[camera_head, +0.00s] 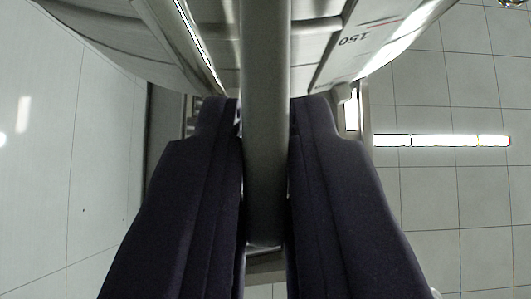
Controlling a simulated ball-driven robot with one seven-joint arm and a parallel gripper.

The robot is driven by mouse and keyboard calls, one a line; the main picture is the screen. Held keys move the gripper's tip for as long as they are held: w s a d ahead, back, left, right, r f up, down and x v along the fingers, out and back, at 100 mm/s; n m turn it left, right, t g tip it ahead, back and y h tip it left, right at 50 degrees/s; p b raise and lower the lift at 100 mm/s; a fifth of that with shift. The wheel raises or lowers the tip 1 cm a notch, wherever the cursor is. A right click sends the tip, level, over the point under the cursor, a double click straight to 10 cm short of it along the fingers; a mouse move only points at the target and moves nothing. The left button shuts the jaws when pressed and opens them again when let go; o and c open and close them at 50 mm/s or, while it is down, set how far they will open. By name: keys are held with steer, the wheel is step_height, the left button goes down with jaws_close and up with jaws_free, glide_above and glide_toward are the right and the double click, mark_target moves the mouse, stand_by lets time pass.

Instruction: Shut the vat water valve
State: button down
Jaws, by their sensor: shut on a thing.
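A smooth grey bar (265,190), likely the handle of the vat water valve, runs from the top edge down the middle of the view and ends low between my fingers. My gripper (267,120) has two dark, thick fingers, one on each side of the bar, and is shut on it. The valve body and the handle's pivot cannot be made out. The vat (330,60), a pale metal vessel with an upside-down "150" mark, fills the top behind the bar.
A pale tiled surface (440,210) with a bright light strip (440,140) lies at the right. A smooth pale panelled surface (70,200) is at the left. Part of a frame (160,120) shows behind my fingers. Both sides of my fingers look clear.

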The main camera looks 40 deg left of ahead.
steer(key=shift+f, duration=0.15)
stand_by(0.3)
steer(key=c, duration=1.2)
jaws_free()
steer(key=shift+s, duration=0.1)
